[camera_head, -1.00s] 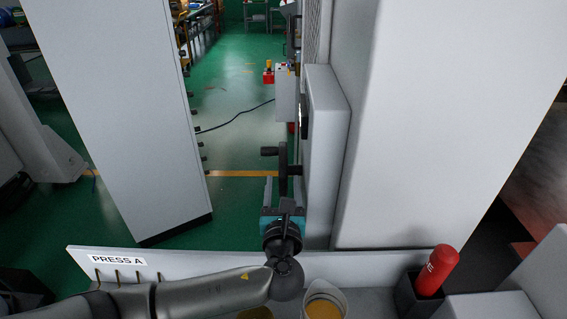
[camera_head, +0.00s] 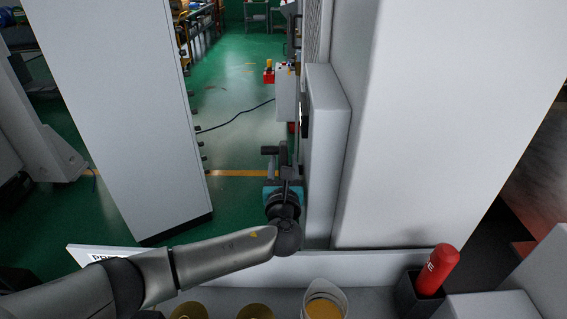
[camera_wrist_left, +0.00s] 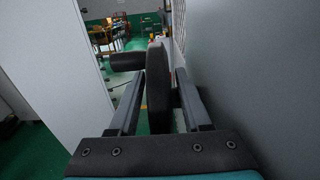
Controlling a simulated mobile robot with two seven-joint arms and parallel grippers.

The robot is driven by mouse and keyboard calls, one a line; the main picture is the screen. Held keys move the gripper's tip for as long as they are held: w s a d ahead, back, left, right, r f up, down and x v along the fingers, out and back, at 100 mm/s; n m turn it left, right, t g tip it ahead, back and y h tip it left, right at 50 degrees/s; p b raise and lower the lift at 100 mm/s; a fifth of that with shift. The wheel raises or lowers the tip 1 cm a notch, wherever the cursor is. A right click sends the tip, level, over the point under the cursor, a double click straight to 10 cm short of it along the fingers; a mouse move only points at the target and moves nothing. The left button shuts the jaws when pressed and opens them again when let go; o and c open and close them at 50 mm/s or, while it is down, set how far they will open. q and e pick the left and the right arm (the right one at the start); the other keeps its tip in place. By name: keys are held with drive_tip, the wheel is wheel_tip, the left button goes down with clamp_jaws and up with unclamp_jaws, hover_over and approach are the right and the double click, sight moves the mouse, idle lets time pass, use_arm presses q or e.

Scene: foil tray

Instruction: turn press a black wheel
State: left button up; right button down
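The black wheel (camera_head: 283,155) stands edge-on at the left side of the white press cabinet, with a dark handle (camera_head: 269,150) sticking out to the left. In the left wrist view the wheel (camera_wrist_left: 157,88) is a thick dark upright rim, and its handle (camera_wrist_left: 126,60) points left. My left gripper (camera_head: 284,174) is at the near side of the wheel. In the left wrist view its fingers (camera_wrist_left: 160,76) are apart, one on each side of the rim. There is a visible gap on both sides. My right gripper is not in view.
A white box (camera_head: 327,130) on the cabinet stands close at the right of the wheel. A tall grey panel (camera_head: 120,110) is at the left.

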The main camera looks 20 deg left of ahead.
use_arm(q)
clamp_jaws()
idle(1.1)
